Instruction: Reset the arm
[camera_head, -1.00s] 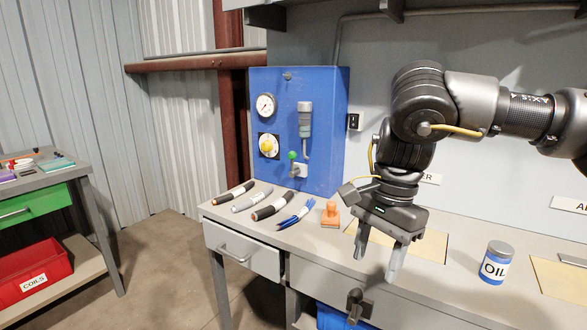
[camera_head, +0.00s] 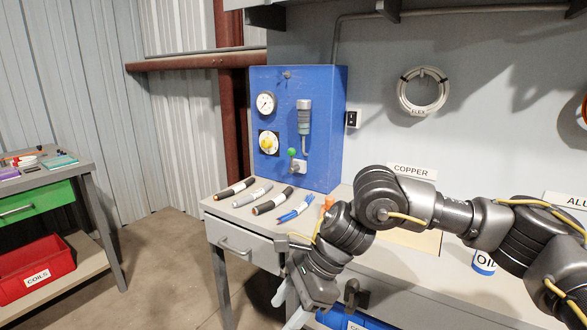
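My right arm (camera_head: 410,205) comes in from the right, low across the bench front. Its gripper (camera_head: 289,305) points down in front of the bench edge, beside the grey drawer. Its two pale fingers are apart with nothing seen between them; the lower finger is cut off by the picture's bottom edge. My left gripper is not in view. Several cable pieces lie in a row on the bench: a black one with an orange end (camera_head: 234,188), a grey one (camera_head: 252,195), another black one (camera_head: 272,201) and a blue-and-white one (camera_head: 295,208).
A blue panel box (camera_head: 325,130) with a gauge stands behind the cables. An orange object (camera_head: 327,201) and an oil can (camera_head: 483,265) are partly hidden by my arm. A grey drawer (camera_head: 243,245) and a blue bin (camera_head: 345,319) are below.

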